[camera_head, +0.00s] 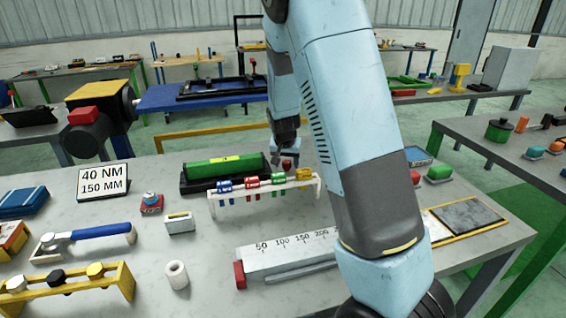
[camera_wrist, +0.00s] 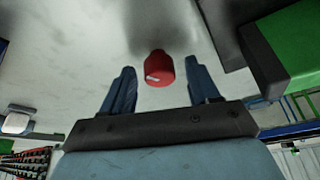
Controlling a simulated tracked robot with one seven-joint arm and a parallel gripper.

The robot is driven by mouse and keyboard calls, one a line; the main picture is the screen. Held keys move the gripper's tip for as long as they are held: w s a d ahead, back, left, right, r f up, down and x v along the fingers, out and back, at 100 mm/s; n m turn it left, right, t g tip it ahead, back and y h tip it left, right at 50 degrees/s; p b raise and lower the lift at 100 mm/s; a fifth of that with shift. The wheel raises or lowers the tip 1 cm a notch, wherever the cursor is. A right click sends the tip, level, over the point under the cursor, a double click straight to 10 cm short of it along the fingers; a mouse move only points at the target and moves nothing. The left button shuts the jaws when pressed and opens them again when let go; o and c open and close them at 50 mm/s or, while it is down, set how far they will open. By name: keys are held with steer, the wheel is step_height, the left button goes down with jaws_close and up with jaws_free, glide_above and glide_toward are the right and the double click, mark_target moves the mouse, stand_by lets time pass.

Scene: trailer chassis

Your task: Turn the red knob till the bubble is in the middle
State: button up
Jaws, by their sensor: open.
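The red knob (camera_head: 287,165) sits on the bench at the right end of the green level (camera_head: 212,168). In the wrist view the red knob (camera_wrist: 159,68) shows a white mark on its face. My gripper (camera_head: 284,150) is over the knob in the head view. In the wrist view its two blue fingers (camera_wrist: 160,72) are open, one on each side of the knob, with gaps between. The level's yellow vial (camera_head: 226,158) shows on its top, but the bubble is too small to make out. The green level (camera_wrist: 291,50) also shows at the wrist view's right.
A white rack (camera_head: 265,193) with several coloured pieces stands just in front of the level. A sign (camera_head: 104,180) reads 40 NM, 150 MM. A long block (camera_head: 288,258) with a number scale lies nearer. My arm hides part of the bench at right.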

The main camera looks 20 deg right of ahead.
steer(key=shift+c, duration=0.2)
steer(key=c, duration=1)
steer(key=shift+d+n, duration=0.1)
steer(key=shift+n, duration=0.2)
steer(key=shift+s+n, duration=0.1)
steer(key=shift+n, duration=0.2)
steer(key=shift+n+y, duration=0.5)
steer(key=shift+n, duration=0.4)
steer(key=shift+n+y, duration=0.4)
steer(key=shift+n, duration=0.5)
